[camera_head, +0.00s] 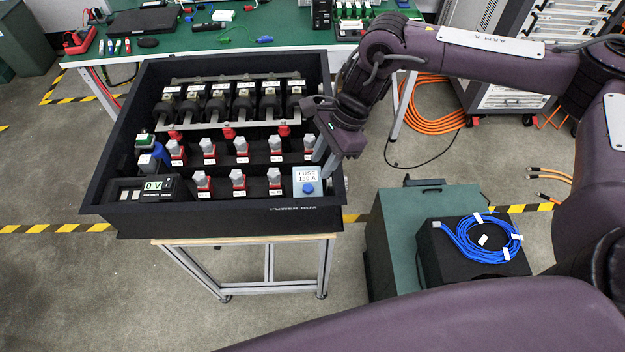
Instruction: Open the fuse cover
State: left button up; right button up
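The fuse cover (306,175) is a small light grey-blue block labelled "FUSE 150 A". It sits at the front right corner inside the black power box and looks closed. A blue knob (308,188) is on its front face. My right gripper (325,161) points down just behind and to the right of the cover, over the box's right wall. Its two grey fingers look apart, with nothing seen between them. I cannot tell whether a finger touches the cover. My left gripper is out of view.
The black power box (222,222) stands on a metal-framed stand (270,262). Several red-and-grey connectors (238,180) and a "0 V" display (153,186) are inside it. A green table (270,32) is behind. A black box with a blue cable coil (480,238) stands at right.

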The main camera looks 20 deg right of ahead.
aim_at(310, 186)
jog(key=p+x, duration=0.2)
jog(key=x, duration=0.4)
jog(key=shift+f, duration=0.25)
jog(key=shift+a+f, duration=0.15)
jog(key=shift+f, duration=0.4)
grip_shut()
